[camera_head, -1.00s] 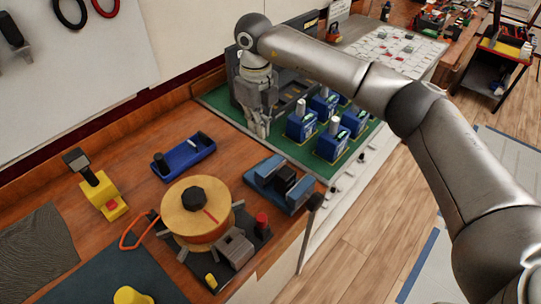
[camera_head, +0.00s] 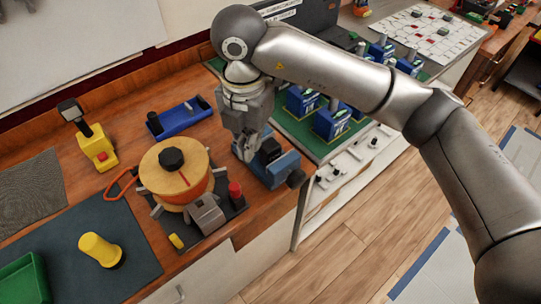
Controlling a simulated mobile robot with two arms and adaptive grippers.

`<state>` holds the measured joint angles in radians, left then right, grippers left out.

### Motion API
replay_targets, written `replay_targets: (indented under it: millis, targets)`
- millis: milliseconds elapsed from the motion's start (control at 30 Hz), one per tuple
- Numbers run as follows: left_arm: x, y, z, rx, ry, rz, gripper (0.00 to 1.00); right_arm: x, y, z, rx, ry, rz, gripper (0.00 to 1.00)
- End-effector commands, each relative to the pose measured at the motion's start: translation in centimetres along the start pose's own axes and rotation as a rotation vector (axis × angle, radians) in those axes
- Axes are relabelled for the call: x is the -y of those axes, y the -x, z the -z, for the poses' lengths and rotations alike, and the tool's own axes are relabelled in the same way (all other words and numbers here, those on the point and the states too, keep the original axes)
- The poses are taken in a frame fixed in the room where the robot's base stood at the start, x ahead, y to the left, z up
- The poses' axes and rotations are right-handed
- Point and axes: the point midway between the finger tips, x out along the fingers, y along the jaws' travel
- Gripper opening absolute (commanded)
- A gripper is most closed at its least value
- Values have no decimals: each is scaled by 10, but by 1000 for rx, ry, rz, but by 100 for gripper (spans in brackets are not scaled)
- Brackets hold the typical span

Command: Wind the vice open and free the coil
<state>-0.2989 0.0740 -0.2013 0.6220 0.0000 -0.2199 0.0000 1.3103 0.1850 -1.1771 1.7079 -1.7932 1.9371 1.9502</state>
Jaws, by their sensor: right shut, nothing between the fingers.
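The blue vice (camera_head: 282,172) sits near the bench's front edge, with a dark knob (camera_head: 296,178) at its right end. A dark block (camera_head: 270,151) shows between its jaws; I cannot tell for sure whether this is the coil. My right gripper (camera_head: 243,152) points down at the vice's left end, shut and empty. Its fingers hide part of the vice, and I cannot tell whether they touch it. My left gripper is out of view.
A round wooden spool device (camera_head: 176,180) with a black knob stands close left of the vice. A blue tray (camera_head: 182,117) lies behind. Several blue units (camera_head: 332,122) stand on a green mat at right.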

Motion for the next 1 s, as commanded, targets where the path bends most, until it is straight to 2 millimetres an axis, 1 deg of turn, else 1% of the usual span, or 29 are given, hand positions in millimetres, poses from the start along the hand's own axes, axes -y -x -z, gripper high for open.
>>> replay_targets:
  millis: [67,167,267,567,700,800,1000]
  targets:
    - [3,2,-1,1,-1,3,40,0,-4,2,-1,-6,2,0]
    - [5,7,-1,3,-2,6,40,0,-15,1,-3,-8,3,0]
    - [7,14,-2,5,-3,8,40,1,-33,2,-4,-6,5,0]
    - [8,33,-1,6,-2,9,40,1,-97,1,-2,-7,4,0]
    - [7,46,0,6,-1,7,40,1,-95,-22,1,-10,2,0]
    - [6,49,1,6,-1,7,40,0,-97,-32,0,-7,1,0]
    - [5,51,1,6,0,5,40,0,-99,-40,1,-5,1,0]
